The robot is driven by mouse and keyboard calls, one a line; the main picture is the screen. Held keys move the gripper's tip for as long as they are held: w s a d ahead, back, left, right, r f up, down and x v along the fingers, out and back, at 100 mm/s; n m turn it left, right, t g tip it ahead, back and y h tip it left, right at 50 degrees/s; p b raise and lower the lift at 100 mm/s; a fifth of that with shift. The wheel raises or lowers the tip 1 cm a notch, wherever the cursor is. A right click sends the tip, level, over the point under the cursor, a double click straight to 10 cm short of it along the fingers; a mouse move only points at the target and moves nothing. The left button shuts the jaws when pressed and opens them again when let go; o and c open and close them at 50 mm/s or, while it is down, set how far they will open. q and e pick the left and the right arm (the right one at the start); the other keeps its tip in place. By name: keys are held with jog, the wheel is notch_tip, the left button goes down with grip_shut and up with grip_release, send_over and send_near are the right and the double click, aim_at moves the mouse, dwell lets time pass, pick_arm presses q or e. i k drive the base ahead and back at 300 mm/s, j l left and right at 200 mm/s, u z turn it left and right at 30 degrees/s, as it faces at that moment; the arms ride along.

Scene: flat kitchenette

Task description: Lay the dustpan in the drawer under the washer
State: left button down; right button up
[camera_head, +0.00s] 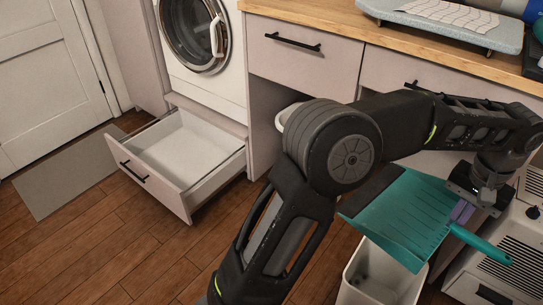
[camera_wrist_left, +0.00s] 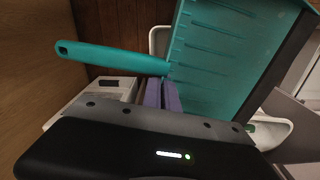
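The teal dustpan (camera_head: 400,215) is in the air at the right of the head view, its pan tilted and its handle (camera_head: 480,243) pointing right. My left gripper (camera_head: 463,211) is shut on it where the handle meets the pan. The left wrist view shows the lilac finger pads (camera_wrist_left: 162,94) close together there, with the pan (camera_wrist_left: 215,60) beyond; the exact grip is partly hidden. The drawer under the washer (camera_head: 185,150) is pulled open and looks empty, far to the left of the dustpan. The washer (camera_head: 196,35) stands above it. My right gripper is not in view.
A white bin (camera_head: 372,285) stands on the floor below the dustpan. A wooden counter (camera_head: 340,38) with closed drawers runs along the back, holding an ironing board (camera_head: 440,22). A grey mat (camera_head: 65,178) lies left of the open drawer. The floor before the drawer is clear.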

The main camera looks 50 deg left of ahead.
aim_at(178, 158)
jog(key=k+j, duration=0.1)
jog(key=j, duration=0.25)
jog(key=k+j+z, duration=0.1)
jog(key=j, duration=0.3)
jog(key=k+j+z, duration=0.1)
jog(key=j, duration=0.25)
jog(key=k+j, duration=0.2)
jog(key=j, duration=0.15)
jog(key=k+j+z, duration=0.4)
jog(key=j, duration=0.55)
jog(key=k+j+z, duration=0.35)
jog(key=k+j, duration=0.15)
jog(key=j, duration=0.3)
jog(key=k+j+z, duration=0.4)
jog(key=k+j, duration=0.25)
jog(key=k+j+z, duration=0.25)
jog(key=k+j, duration=0.15)
jog(key=j, duration=0.4)
jog(key=k+j+z, duration=0.25)
jog(key=k+j, duration=0.2)
jog(key=j, duration=0.25)
jog(key=k+j+z, duration=0.25)
jog(key=k+j, duration=0.3)
jog(key=j, duration=0.4)
